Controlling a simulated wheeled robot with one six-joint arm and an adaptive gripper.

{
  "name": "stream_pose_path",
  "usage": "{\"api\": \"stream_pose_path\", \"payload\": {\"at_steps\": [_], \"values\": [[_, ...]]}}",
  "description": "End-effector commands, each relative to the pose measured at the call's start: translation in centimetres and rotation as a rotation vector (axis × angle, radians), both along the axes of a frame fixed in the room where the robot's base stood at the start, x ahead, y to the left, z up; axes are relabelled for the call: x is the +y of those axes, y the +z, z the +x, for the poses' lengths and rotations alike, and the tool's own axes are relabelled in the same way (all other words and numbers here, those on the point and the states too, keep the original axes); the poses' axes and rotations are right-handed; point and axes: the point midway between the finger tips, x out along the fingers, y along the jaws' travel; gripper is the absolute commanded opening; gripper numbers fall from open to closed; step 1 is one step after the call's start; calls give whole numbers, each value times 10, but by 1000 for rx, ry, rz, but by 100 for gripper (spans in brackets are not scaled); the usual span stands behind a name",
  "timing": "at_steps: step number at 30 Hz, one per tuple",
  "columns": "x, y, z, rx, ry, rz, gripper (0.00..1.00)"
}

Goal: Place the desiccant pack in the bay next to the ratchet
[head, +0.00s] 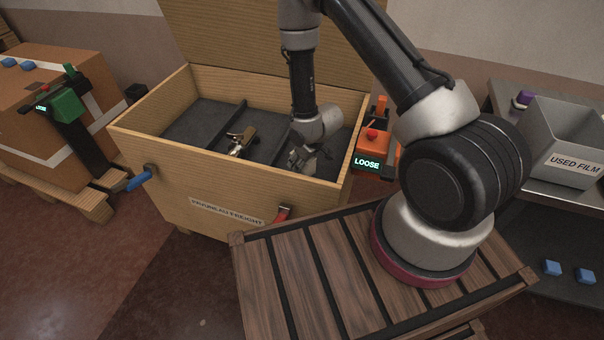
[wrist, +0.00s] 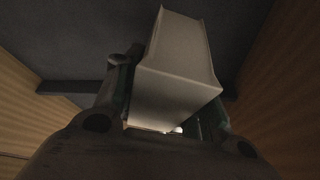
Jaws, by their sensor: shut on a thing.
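The pale desiccant pack (wrist: 180,75), a white block, is between the two fingers of my gripper (wrist: 165,100) in the wrist view. My gripper is shut on it. In the head view my gripper (head: 302,160) reaches down inside the open wooden crate (head: 215,190), toward its right-hand part; the pack cannot be made out clearly there. The ratchet (head: 241,140), metallic with some brown, lies in the middle bay, left of my gripper, beyond a dark divider. I cannot tell whether the pack touches the bay floor.
A dark divider (head: 225,119) separates the empty left bay from the ratchet's bay. The crate's lid stands open behind. An orange device (head: 372,150) reading LOOSE is at the crate's right. A grey USED FILM bin (head: 570,150) stands far right. A cardboard box (head: 40,130) is left.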

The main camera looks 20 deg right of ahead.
Motion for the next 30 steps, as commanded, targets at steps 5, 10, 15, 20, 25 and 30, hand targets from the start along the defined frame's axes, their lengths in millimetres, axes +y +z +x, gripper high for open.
{"api": "stream_pose_path", "payload": {"at_steps": [5, 10, 15, 20, 25, 30], "values": [[0, -20, 0, 1, -1, 0, 10], [0, -47, 0, 0, -1, 0, 10], [0, -57, 0, -1, 0, 1, 10], [0, -56, 0, -1, -1, 1, 10], [0, -60, 0, 0, -1, 0, 43], [0, -59, 0, 0, -1, 0, 61]]}}
